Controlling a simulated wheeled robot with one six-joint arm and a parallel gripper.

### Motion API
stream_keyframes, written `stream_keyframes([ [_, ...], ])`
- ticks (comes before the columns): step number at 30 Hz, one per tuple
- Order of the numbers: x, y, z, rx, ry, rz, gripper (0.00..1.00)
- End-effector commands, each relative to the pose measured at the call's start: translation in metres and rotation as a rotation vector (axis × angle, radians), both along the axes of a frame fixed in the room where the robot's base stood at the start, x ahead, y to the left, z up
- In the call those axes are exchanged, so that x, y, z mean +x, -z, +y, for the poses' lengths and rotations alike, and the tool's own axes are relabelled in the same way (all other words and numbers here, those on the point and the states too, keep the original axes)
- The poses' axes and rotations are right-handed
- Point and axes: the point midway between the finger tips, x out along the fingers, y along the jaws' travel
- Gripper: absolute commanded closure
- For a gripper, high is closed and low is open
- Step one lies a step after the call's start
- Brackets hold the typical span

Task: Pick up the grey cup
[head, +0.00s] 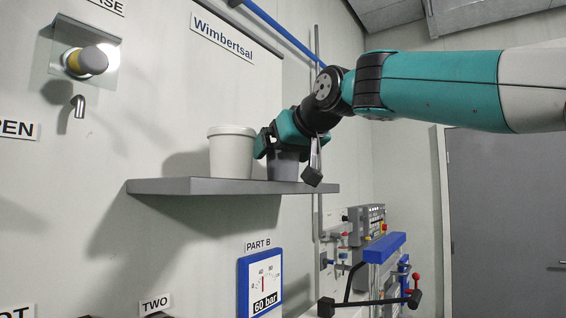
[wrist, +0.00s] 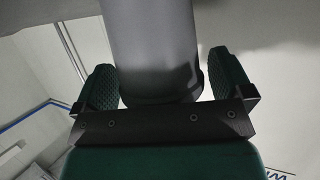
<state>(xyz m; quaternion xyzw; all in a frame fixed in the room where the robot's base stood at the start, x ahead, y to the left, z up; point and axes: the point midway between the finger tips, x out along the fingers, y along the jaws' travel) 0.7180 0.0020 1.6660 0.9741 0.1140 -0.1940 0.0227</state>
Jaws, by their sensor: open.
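The grey cup (head: 285,168) stands on the grey shelf (head: 175,187), just right of a white cup. My gripper (head: 285,145) is at the cup's upper part and hides some of it in the head view. In the wrist view the grey cup (wrist: 152,50) lies between the two green fingers of my open gripper (wrist: 160,85). A gap shows between the left finger and the cup. The right finger is close to the cup's side, and I cannot tell whether it touches.
The white cup (head: 231,152) stands on the shelf close to my gripper's left side. A yellow-grey knob (head: 88,61) and a spout (head: 78,106) are on the wall at left. A gauge (head: 260,282) hangs below the shelf. A blue-topped bench with levers (head: 385,248) is at lower right.

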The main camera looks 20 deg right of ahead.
Motion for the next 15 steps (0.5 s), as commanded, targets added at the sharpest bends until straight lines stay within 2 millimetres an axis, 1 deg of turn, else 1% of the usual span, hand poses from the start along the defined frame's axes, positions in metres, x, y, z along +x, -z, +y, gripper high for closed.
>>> stream_keyframes([
  [3, -0.0003, 0.0003, 0.0000, 0.000, 0.000, 0.000, 0.02],
  [4, -0.0003, 0.0002, 0.0000, 0.000, 0.000, 0.000, 0.07],
  [10, -0.0005, 0.0000, 0.0001, 0.000, 0.000, 0.000, 0.53],
  [11, -0.0005, 0.0000, 0.0001, 0.000, 0.000, 0.000, 0.55],
  [15, -0.0006, -0.0002, 0.0001, 0.000, 0.000, -0.001, 0.55],
])
